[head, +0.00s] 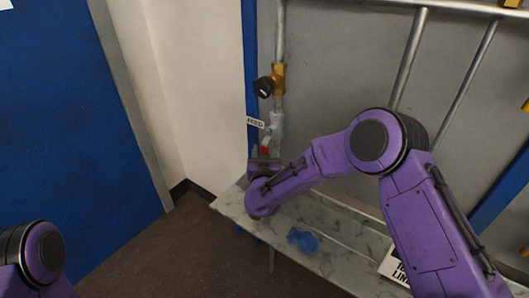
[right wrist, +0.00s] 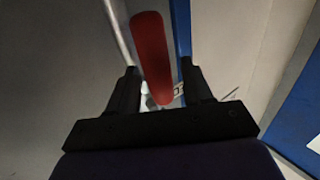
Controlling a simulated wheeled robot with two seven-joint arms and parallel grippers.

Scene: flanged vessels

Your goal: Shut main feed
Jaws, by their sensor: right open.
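The feed valve's red lever (head: 265,149) shows small in the head view, below a white tag reading "FEED" (head: 255,122) on the vertical pipe. In the right wrist view the red lever (right wrist: 152,55) stands large, reaching up between the two dark fingers. My right gripper (head: 263,164) is just below the lever in the head view; in the right wrist view my right gripper (right wrist: 160,68) is open with a finger on either side of it. I cannot tell whether either finger touches it. My left gripper is out of view; only part of my left arm shows.
A brass valve with a black knob (head: 264,87) sits higher on the same pipe. A marble-patterned shelf (head: 343,262) below holds a blue crumpled cloth (head: 303,240) and a white sign (head: 394,268). A blue upright (head: 250,60) stands beside the pipe. A blue door (head: 75,120) is at left.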

